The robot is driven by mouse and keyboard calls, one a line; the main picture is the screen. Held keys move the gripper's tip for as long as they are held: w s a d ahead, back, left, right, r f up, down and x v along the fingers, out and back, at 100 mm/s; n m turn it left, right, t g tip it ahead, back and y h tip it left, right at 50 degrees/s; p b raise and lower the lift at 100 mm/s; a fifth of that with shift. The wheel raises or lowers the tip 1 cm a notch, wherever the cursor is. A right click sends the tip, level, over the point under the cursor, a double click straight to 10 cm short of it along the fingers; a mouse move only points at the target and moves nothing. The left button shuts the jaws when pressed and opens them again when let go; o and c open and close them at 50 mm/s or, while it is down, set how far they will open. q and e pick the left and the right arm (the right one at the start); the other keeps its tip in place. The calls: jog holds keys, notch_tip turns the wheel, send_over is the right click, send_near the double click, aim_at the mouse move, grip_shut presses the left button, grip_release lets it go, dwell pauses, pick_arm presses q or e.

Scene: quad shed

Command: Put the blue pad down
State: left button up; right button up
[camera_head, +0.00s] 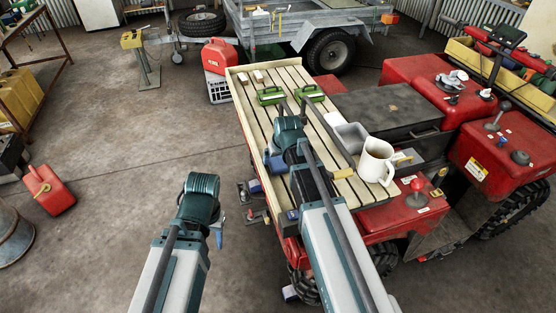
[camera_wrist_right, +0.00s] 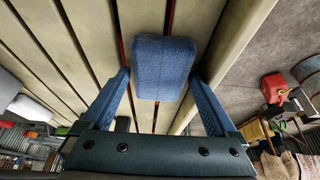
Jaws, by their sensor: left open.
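The blue pad (camera_wrist_right: 165,65) is between the two blue fingers of my right gripper (camera_wrist_right: 162,78) in the right wrist view, its sides against the fingertips. The slatted wooden deck (camera_wrist_right: 90,30) is behind it; I cannot tell whether the pad touches the slats. In the head view my right gripper (camera_head: 279,162) points down over the left part of the slatted deck (camera_head: 257,110), and the arm hides most of the pad. My left gripper (camera_head: 218,232) hangs open and empty over the concrete floor, left of the deck.
Two green-handled items (camera_head: 270,95) lie toward the deck's far end, with small blocks (camera_head: 258,76) beyond. A grey tray (camera_head: 350,136) and a white mug (camera_head: 376,162) stand on the right side. A red jerrycan (camera_head: 219,57) stands past the deck's far left corner.

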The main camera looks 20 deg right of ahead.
jog(key=p+v, duration=1.2)
jog(key=s+a+n+g, duration=0.1)
jog(key=s+a+g, duration=0.1)
jog(key=s+a, duration=0.5)
jog(key=s+a+f+n+g+h, duration=0.1)
jog(key=s+a+n+g, duration=0.1)
jog(key=s+a, duration=0.4)
jog(key=s+g, duration=0.1)
jog(key=s, duration=0.4)
jog(key=shift+s+a+h+b, duration=0.3)
jog(key=shift+s+a, duration=0.1)
jog(key=shift+f, duration=0.1)
notch_tip(320, 180, down, 3)
jog(key=b, duration=0.3)
jog(key=shift+f, duration=0.1)
jog(key=shift+w, duration=0.1)
jog(key=shift+c, duration=0.3)
